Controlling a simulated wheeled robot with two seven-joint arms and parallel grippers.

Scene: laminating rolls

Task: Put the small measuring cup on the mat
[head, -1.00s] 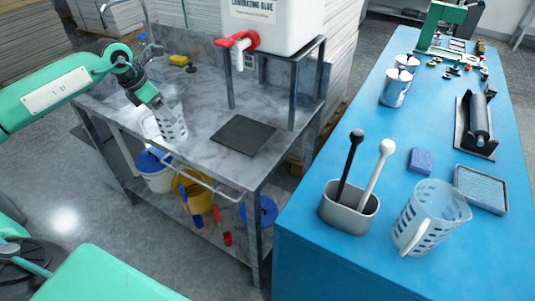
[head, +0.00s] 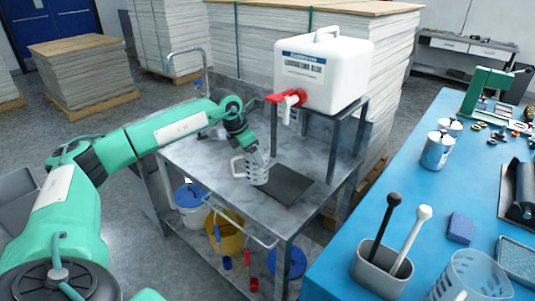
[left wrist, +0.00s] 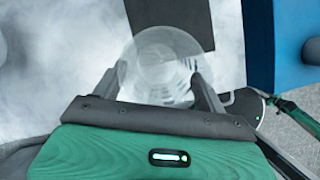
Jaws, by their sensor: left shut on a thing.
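The small measuring cup (head: 257,170) is clear with dark markings, and its handle points left in the head view. My left gripper (head: 247,150) is shut on it from above. In the head view the cup is upright or nearly so, at the left edge of the dark mat (head: 290,187) and overlapping it. I cannot tell whether its bottom touches anything. In the left wrist view the round clear cup (left wrist: 160,62) sits between the fingers of the gripper (left wrist: 158,88), with the mat (left wrist: 180,18) just beyond it. My right gripper is not in view.
A white glue container (head: 322,75) with a red tap stands on a metal stand behind the mat. The blue table (head: 400,200) at right holds a larger measuring jug (head: 470,275) and a grey holder (head: 380,268) with two sticks. The grey bench (head: 195,155) is clear left of the cup.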

